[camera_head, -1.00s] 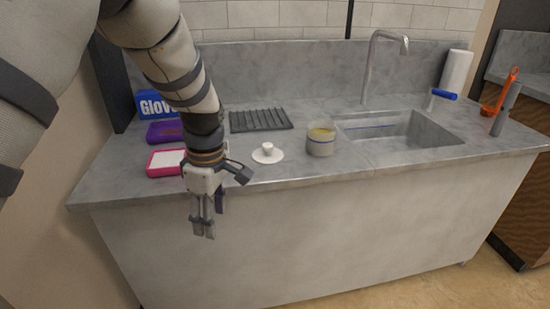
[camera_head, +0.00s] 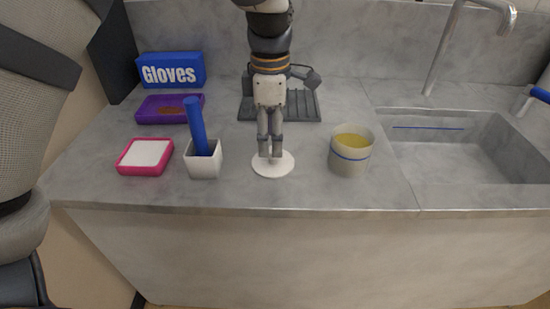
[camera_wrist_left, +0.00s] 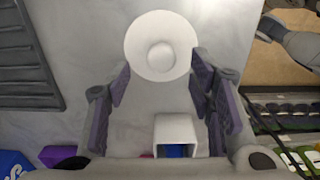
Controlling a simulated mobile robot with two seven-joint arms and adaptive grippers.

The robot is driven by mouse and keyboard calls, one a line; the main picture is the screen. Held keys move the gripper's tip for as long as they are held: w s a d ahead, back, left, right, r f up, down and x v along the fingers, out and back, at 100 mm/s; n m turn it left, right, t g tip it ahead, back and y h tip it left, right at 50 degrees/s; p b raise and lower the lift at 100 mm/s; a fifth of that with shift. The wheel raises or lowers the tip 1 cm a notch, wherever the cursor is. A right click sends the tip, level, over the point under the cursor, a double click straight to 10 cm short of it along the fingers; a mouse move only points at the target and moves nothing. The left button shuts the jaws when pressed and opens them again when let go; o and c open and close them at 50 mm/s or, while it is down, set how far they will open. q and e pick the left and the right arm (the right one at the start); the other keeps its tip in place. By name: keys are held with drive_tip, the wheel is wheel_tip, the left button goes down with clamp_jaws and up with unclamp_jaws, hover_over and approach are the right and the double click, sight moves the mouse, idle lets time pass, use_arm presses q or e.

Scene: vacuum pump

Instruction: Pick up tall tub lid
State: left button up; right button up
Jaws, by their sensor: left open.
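The white round lid (camera_head: 273,168) with a small knob lies flat on the counter near its front edge. It also shows in the left wrist view (camera_wrist_left: 160,24), its knob roughly centred between the finger lines, just past the fingertips. My left gripper (camera_head: 270,157) points down over the lid and hides its knob in the head view. It is open and empty, with its two fingers (camera_wrist_left: 160,78) spread on either side. I cannot tell the exact height of the fingertips above the lid. A tub (camera_head: 351,158) with yellow contents and a blue band stands to the right.
A white holder (camera_head: 204,165) with a blue handle (camera_head: 196,125) stands left of the lid. Further left are a pink-rimmed tray (camera_head: 145,154), a purple tray (camera_head: 150,112) and a gloves box (camera_head: 172,71). A dark ribbed rack (camera_head: 302,107) lies behind; the sink (camera_head: 470,150) is right.

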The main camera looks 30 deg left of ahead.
sight(269, 168)
use_arm(q)
drive_tip(key=f, duration=0.4)
drive_tip(key=shift+d+f, duration=0.2)
drive_tip(key=shift+f, duration=0.05)
drive_tip(key=c, duration=0.9)
drive_tip(key=shift+r, duration=0.1)
drive_tip(key=shift+c, duration=0.2)
drive_tip(key=shift+r, duration=0.1)
